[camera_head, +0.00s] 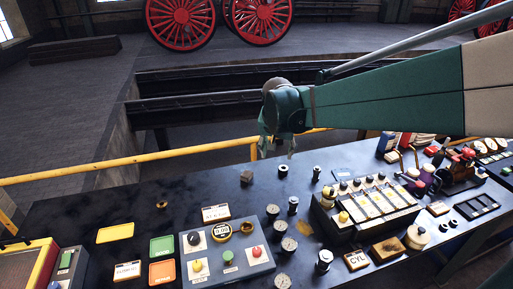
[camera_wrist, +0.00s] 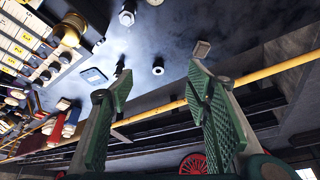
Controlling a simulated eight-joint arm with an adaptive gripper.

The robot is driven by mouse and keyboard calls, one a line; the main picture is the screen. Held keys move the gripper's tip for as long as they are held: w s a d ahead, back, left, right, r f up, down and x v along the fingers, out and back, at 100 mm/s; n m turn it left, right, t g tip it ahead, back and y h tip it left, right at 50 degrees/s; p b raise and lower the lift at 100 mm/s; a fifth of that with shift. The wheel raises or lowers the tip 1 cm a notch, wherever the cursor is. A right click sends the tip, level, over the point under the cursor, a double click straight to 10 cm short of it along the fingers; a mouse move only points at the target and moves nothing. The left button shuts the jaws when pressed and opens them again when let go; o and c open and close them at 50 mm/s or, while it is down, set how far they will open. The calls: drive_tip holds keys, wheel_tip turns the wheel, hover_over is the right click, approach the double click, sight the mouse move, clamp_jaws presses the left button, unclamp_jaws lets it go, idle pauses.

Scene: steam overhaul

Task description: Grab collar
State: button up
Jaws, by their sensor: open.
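What looks like the collar (camera_head: 283,171) is a short dark ring-like cylinder standing on the dark bench, near its far edge. It also shows in the wrist view as a small ring (camera_wrist: 158,67) with a pale centre, framed in the gap between the fingertips. My gripper (camera_head: 276,150) hangs above and just behind it in the head view. The green ribbed fingers (camera_wrist: 160,76) are spread wide with nothing between their pads. I see no contact with the collar.
A dark block (camera_head: 246,177) stands left of the collar and a taller dark fitting (camera_head: 316,173) stands right of it. A yellow rail (camera_head: 130,160) runs behind the bench. A switch console (camera_head: 370,203) is at right, and a grey button box (camera_head: 228,254) is in front.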

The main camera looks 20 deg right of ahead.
drive_tip(key=w+d+f+m+g+h, duration=0.1)
drive_tip(key=w+d+f+m, duration=0.2)
drive_tip(key=w, duration=0.4)
drive_tip(key=w+d+f, duration=0.2)
drive_tip(key=w+f, duration=0.4)
drive_tip(key=m+g+h, duration=0.1)
drive_tip(key=m+g, duration=0.1)
drive_tip(key=m, duration=0.2)
approach(283, 166)
drive_tip(key=s, duration=0.1)
drive_tip(key=shift+s+f, duration=0.1)
drive_tip(key=shift+f, duration=0.2)
drive_tip(key=shift+b+x, duration=0.3)
drive_tip(key=shift+x, duration=0.95)
drive_tip(key=shift+x, duration=2.6)
drive_tip(key=c, duration=1.2)
